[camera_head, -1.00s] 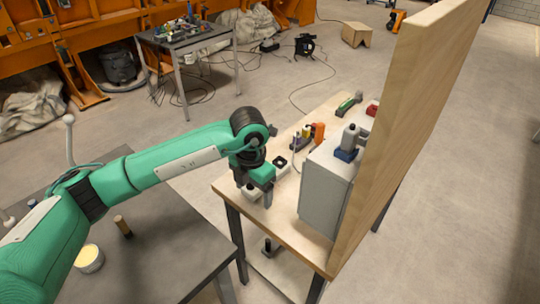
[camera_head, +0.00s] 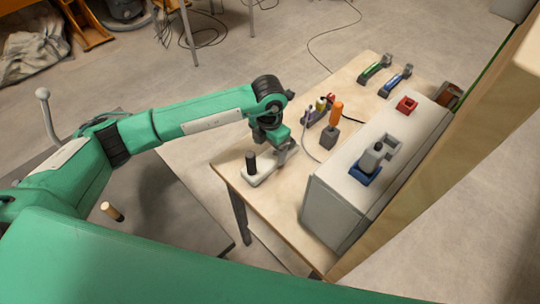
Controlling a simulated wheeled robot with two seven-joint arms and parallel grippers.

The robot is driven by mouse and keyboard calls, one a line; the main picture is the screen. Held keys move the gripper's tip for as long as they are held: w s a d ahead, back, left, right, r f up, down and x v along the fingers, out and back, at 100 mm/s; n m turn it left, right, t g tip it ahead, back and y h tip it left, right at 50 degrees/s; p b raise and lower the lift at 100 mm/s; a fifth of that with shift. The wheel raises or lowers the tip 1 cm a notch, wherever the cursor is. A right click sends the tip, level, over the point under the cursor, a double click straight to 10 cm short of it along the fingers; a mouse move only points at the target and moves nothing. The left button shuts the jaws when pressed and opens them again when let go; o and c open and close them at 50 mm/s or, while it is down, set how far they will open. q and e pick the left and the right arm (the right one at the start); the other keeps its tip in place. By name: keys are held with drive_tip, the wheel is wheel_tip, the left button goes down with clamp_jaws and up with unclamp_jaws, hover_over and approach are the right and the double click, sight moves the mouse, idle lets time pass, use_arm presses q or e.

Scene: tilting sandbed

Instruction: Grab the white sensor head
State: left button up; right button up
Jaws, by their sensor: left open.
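A low white piece with an upright black cylinder (camera_head: 251,163) on it lies near the left edge of the light wooden table (camera_head: 235,168); it looks like the white sensor head, but I cannot be sure. My left gripper (camera_head: 286,156) is open, just right of the black cylinder and low over the right end of the white piece. The arm hides part of that area, and I cannot tell if the fingers touch the piece. My right gripper is not in view.
A grey box (camera_head: 325,215) stands to the right, carrying a grey device on a blue base (camera_head: 365,172) and a red block (camera_head: 406,104). An orange-handled tool (camera_head: 336,113) and small coloured items stand behind the gripper. A wooden panel (camera_head: 420,215) closes the right side.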

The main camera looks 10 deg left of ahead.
sight(270, 158)
use_arm(q)
drive_tip(key=shift+f, duration=0.25)
drive_tip(key=shift+w+f, duration=0.1)
drive_tip(key=shift+f, duration=0.1)
wheel_tip(270, 158, down, 4)
drive_tip(key=p, duration=0.2)
drive_tip(key=shift+w+f+p, duration=0.1)
drive_tip(key=shift+f+p, duration=0.05)
drive_tip(key=shift+p, duration=0.2)
drive_tip(key=shift+f, duration=0.3)
drive_tip(key=c, duration=1.2)
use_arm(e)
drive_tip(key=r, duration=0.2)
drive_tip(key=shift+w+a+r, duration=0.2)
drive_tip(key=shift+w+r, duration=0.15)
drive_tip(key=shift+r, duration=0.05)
